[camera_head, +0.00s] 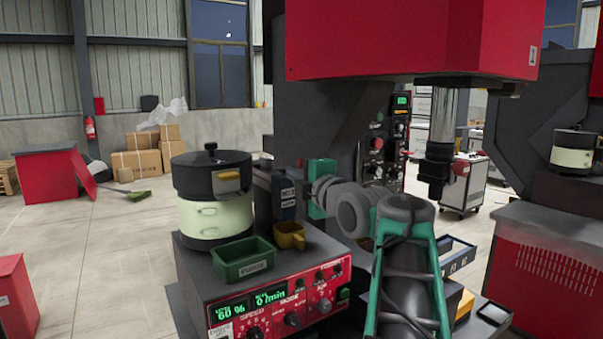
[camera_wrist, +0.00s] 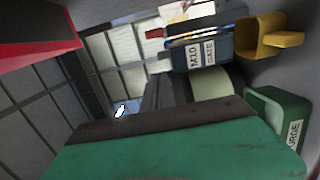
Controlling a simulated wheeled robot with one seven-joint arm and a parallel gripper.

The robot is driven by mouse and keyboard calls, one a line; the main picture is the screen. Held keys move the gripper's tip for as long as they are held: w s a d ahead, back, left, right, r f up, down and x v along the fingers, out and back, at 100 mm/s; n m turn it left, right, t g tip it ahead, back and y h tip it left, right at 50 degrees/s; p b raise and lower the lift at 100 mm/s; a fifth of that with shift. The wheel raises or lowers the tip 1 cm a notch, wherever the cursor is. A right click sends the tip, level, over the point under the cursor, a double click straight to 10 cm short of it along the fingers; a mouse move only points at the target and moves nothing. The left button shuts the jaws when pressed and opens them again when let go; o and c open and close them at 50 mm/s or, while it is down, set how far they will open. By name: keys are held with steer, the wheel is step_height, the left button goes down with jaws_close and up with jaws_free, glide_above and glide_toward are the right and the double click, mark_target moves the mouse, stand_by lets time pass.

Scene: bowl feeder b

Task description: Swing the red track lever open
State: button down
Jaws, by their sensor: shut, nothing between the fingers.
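The red track lever cannot be made out for sure. A small red piece (camera_wrist: 155,33) shows in the wrist view beside the labelled dark box (camera_wrist: 200,50), and I cannot tell whether it is the lever. In the head view the same dark box (camera_head: 287,198) stands right of the bowl feeder (camera_head: 212,190). My gripper (camera_head: 308,183) is shut and empty, just right of that box. Its fingertips are hard to see, and contact cannot be told. A green block with a dark edge, part of my gripper, fills the lower wrist view.
A green bin (camera_head: 243,262) and a yellow scoop-like cup (camera_head: 290,235) sit in front of the box. Below them is the red control panel (camera_head: 275,310). A red press head (camera_head: 410,40) with a metal ram hangs above right. Open floor lies left.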

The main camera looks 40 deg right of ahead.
mark_target(298, 167)
steer(key=w+d+p, duration=0.1)
steer(key=w+d, duration=0.1)
steer(key=w, duration=0.1)
steer(key=w+d+p, duration=0.2)
steer(key=w+d, duration=0.1)
steer(key=shift+b, duration=0.3)
